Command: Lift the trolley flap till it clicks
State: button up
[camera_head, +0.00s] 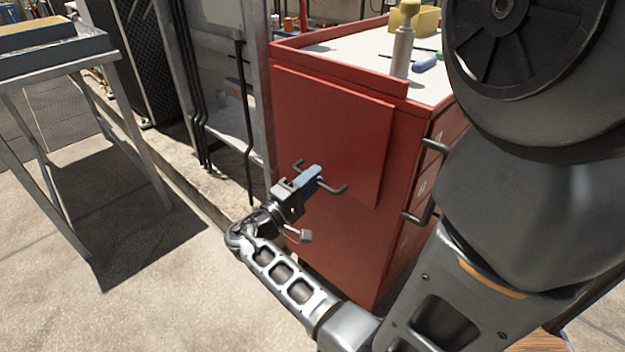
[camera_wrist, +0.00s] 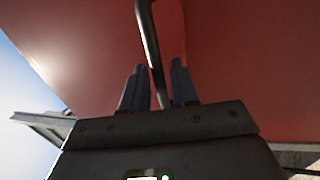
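The red trolley (camera_head: 408,190) stands in the middle of the head view. Its red flap (camera_head: 335,125) hangs down along the near side and also fills much of the wrist view (camera_wrist: 95,50). A dark bar handle (camera_head: 336,189) is fixed low on the flap. My gripper (camera_head: 311,178) is at this handle, with its blue fingers reaching towards the flap. In the wrist view the handle (camera_wrist: 149,40) runs down between the two fingers of my gripper (camera_wrist: 158,78). A gap shows beside the bar, so the fingers look open around it. The flap's hinge is hidden.
A spray bottle (camera_head: 402,50), a blue item (camera_head: 423,63) and a yellow bin (camera_head: 424,20) are on the trolley top. Drawer handles (camera_head: 419,213) stick out on its right side. A metal stand (camera_head: 130,140) is at left. Concrete floor (camera_head: 165,285) lies clear between.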

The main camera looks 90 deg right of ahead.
jog(key=shift+s, duration=0.1)
jog(key=shift+c, duration=0.4)
grip_shut()
